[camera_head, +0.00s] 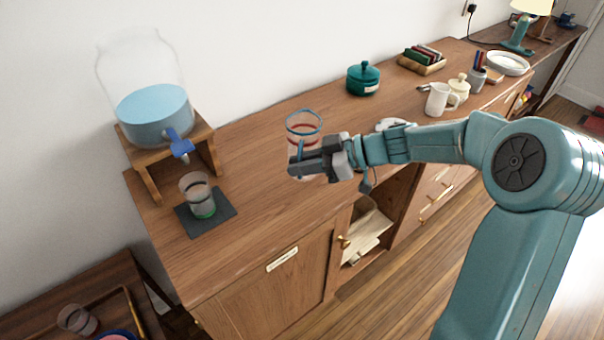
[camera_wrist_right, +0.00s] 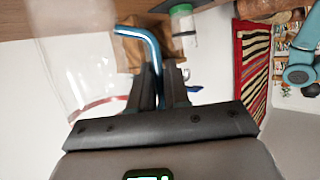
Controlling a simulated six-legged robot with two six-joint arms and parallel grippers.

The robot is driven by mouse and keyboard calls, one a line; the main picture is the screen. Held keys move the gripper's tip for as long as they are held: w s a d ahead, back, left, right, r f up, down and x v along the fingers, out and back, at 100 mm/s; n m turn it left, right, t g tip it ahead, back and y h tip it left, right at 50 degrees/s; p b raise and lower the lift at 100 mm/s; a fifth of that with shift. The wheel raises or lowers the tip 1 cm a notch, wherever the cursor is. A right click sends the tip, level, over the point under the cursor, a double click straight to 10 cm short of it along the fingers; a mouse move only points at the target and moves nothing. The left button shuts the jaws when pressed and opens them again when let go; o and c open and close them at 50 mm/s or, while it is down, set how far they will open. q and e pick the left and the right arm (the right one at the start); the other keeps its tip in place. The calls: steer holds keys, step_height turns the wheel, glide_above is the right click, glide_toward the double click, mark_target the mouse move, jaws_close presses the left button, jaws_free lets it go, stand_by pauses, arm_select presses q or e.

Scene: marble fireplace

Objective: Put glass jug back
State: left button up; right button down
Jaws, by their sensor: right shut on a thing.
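The glass jug (camera_head: 304,128) is clear, with a blue rim and a red band, and is upright over the wooden sideboard top. My right gripper (camera_head: 297,167) is shut on its blue handle and partly covers the lower jug. I cannot tell whether the jug's base touches the wood. In the right wrist view the handle (camera_wrist_right: 150,42) runs between the fingers (camera_wrist_right: 163,75), and the clear jug body (camera_wrist_right: 85,65) is to the left. My left gripper is out of view.
On the sideboard (camera_head: 255,220), a water dispenser (camera_head: 155,110) on a wooden stand and a glass (camera_head: 198,192) on a dark mat (camera_head: 224,212) are at the left. A teal pot (camera_head: 363,78) and white pitcher (camera_head: 437,100) stand farther back. A cupboard compartment (camera_head: 372,222) is open below.

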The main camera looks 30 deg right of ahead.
mark_target(301, 180)
step_height(301, 180, down, 3)
steer(key=shift+w+f, duration=0.1)
steer(key=shift+f, duration=0.1)
steer(key=shift+r, duration=0.1)
steer(key=c, duration=1.5)
jaws_free()
steer(key=o, duration=0.4)
steer(key=shift+d, duration=0.1)
steer(key=b+v, duration=0.1)
steer(key=v, duration=1.1)
